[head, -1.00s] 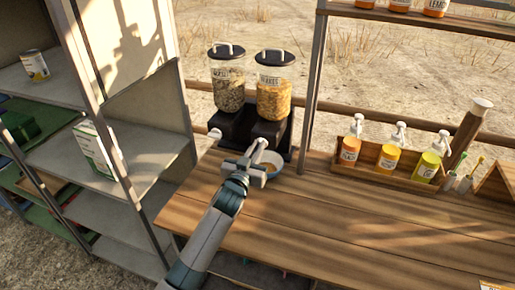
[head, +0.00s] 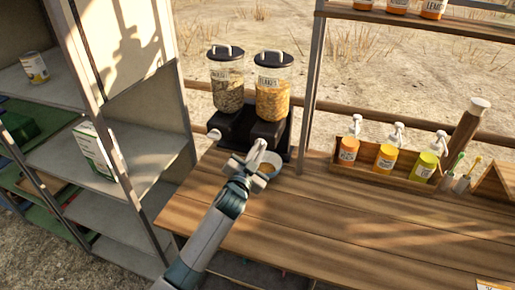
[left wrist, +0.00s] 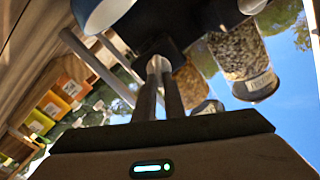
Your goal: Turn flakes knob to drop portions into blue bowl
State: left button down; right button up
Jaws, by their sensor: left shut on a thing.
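The flakes dispenser (head: 272,92), a clear jar of orange flakes with a black lid, stands on a black base at the back of the wooden counter. My left gripper (head: 259,152) is at the front of that base, shut on the pale flakes knob, which its fingers mostly hide. In the left wrist view the fingers (left wrist: 160,88) close around the pale knob (left wrist: 158,64). The blue bowl (head: 277,163) sits below the knob, partly hidden by the gripper, with something orange-brown inside. My right gripper is out of view.
A muesli dispenser (head: 227,90) with its own pale knob (head: 215,134) stands just left of the flakes one. A wooden tray (head: 372,170) of pump bottles stands to the right. Grey shelving (head: 160,150) borders the left. The front counter is clear.

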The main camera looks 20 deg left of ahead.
pick_arm(q)
jog(key=m, duration=0.4)
jog(key=m+p, duration=0.1)
jog(key=m, duration=0.3)
jog(key=f+m, duration=0.1)
jog(key=m, duration=0.2)
jog(key=shift+d+m, duration=0.35)
jog(key=shift+m, duration=0.05)
jog(key=shift+f, duration=0.1)
jog(key=c, duration=1.8)
grip_release()
jog(key=shift+c, duration=0.2)
jog(key=shift+s, duration=0.1)
jog(key=s+b, duration=0.4)
jog(key=s, duration=1.3)
jog(key=shift+a, duration=0.3)
jog(key=shift+s, duration=0.1)
